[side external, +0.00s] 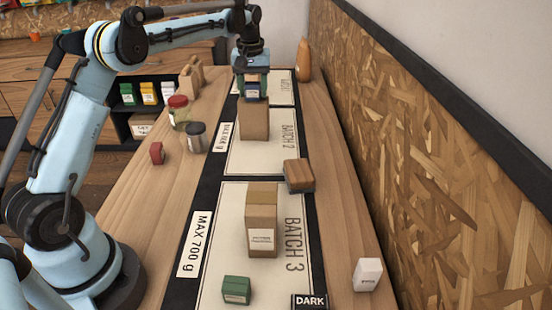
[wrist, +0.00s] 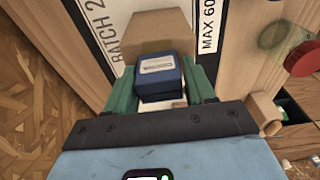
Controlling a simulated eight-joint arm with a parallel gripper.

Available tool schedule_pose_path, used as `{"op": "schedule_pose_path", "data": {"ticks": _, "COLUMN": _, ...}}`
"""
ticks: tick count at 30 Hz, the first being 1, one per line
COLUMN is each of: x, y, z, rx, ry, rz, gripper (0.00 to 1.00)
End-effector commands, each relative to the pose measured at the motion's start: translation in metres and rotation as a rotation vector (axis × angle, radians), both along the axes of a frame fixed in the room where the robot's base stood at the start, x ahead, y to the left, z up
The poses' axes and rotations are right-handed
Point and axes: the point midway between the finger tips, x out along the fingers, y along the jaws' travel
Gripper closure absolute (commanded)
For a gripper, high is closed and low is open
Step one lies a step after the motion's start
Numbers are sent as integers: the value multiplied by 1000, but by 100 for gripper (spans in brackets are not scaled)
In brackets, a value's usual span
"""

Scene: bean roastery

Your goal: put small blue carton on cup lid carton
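The small blue carton (side external: 252,91) with a white label is between the fingers of my gripper (wrist: 161,88); in the wrist view the blue carton (wrist: 160,80) has a green finger against each side. My gripper is shut on it. It is upright, directly over a tall brown carton (side external: 254,122) on the Batch 2 panel; the brown carton also shows in the wrist view (wrist: 155,32). I cannot tell whether the two touch. A second brown carton (side external: 262,220) with a white label stands on the Batch 3 panel. The print is too small to tell which is the cup lid carton.
A green carton (side external: 236,290) and a white carton (side external: 368,274) stand at the front. A red-lidded jar (side external: 179,112), a grey-lidded jar (side external: 196,138) and a red block (side external: 157,153) stand left. A chipboard wall bounds the right.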

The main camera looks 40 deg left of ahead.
Motion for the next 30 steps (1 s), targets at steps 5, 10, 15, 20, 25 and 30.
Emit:
{"op": "schedule_pose_path", "data": {"ticks": 5, "x": 0, "y": 0, "z": 0, "rx": 0, "ry": 0, "rz": 0, "gripper": 26}}
{"op": "schedule_pose_path", "data": {"ticks": 10, "x": 0, "y": 0, "z": 0, "rx": 0, "ry": 0, "rz": 0, "gripper": 26}}
{"op": "schedule_pose_path", "data": {"ticks": 15, "x": 0, "y": 0, "z": 7, "rx": 0, "ry": 0, "rz": 0, "gripper": 26}}
{"op": "schedule_pose_path", "data": {"ticks": 20, "x": -2, "y": -2, "z": 30, "rx": 0, "ry": 0, "rz": 0, "gripper": 26}}
{"op": "schedule_pose_path", "data": {"ticks": 25, "x": -4, "y": -5, "z": 55, "rx": 0, "ry": 0, "rz": 0, "gripper": 26}}
{"op": "schedule_pose_path", "data": {"ticks": 30, "x": -5, "y": -6, "z": 71, "rx": 0, "ry": 0, "rz": 0, "gripper": 26}}
